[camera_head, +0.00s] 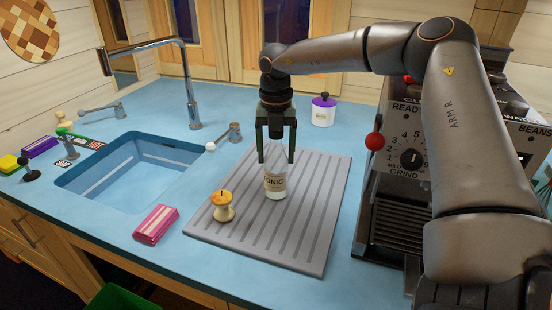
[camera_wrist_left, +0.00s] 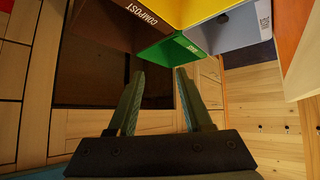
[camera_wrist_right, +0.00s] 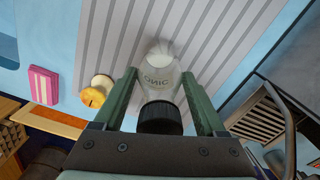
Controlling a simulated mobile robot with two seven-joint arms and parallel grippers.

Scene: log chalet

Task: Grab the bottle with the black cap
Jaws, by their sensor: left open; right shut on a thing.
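The bottle (camera_head: 275,184) is clear with a pale label reading "ONIC". It stands upright on the grey ridged mat (camera_head: 310,230) in the head view. Its black cap (camera_wrist_right: 160,118) shows in the right wrist view; in the head view my gripper hides it. My right gripper (camera_head: 275,157) comes down from above and is shut on the bottle, one finger on each side of its upper part. My left gripper (camera_wrist_left: 157,75) is open and empty in the left wrist view, facing coloured bins, one marked COMPOST.
An apple core (camera_head: 222,205) stands on the mat left of the bottle. A pink packet (camera_head: 156,224) lies near the sink (camera_head: 135,170). A purple-lidded jar (camera_head: 323,110) is behind the mat. A coffee machine (camera_head: 405,170) stands close on the right.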

